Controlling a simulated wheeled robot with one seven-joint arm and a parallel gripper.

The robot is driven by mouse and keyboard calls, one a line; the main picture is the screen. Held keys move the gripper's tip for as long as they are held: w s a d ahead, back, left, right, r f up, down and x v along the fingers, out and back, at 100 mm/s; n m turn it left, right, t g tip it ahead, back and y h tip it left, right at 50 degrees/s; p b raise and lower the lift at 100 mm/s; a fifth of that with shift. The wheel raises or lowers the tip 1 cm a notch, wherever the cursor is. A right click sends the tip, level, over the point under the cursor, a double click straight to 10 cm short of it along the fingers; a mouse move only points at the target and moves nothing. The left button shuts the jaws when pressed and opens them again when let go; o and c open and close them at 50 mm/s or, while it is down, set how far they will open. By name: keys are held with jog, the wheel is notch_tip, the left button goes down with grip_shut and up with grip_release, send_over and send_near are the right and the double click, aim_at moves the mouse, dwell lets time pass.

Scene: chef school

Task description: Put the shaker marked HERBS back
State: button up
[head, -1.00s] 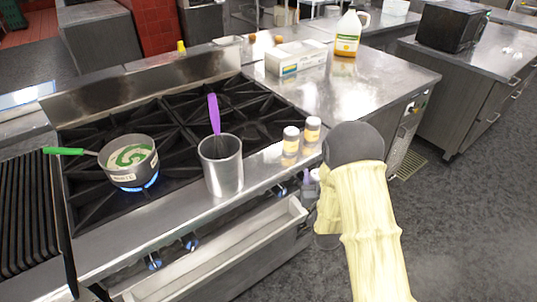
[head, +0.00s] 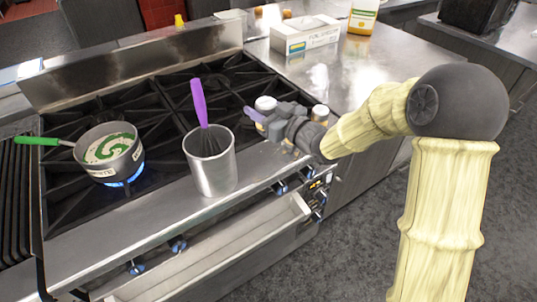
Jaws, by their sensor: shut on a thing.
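My gripper (head: 262,116) reaches in from the right over the stove's front right corner, with a purple finger showing. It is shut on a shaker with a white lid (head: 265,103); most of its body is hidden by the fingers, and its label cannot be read. Another pale-lidded shaker (head: 320,113) stands just to the right, partly behind my wrist. Whether a further shaker stands behind the gripper cannot be told.
A metal pot (head: 210,165) with a purple-handled whisk stands left of the gripper. A saucepan (head: 108,152) with green-swirled contents sits over a lit burner. A white box (head: 305,36) and a yellow-labelled jug (head: 362,16) stand on the counter behind, with clear counter in front.

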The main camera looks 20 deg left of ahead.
jog(key=shift+s+a, duration=0.1)
jog(key=shift+s, duration=0.2)
jog(key=f, duration=0.6)
jog(key=shift+w+f, duration=0.15)
jog(key=shift+w, duration=0.1)
jog(key=shift+s, duration=0.25)
jog(key=shift+w+f, duration=0.2)
jog(key=shift+f, duration=1.6)
jog(key=shift+s, duration=0.1)
jog(key=shift+f, duration=0.15)
jog(key=o, duration=1.1)
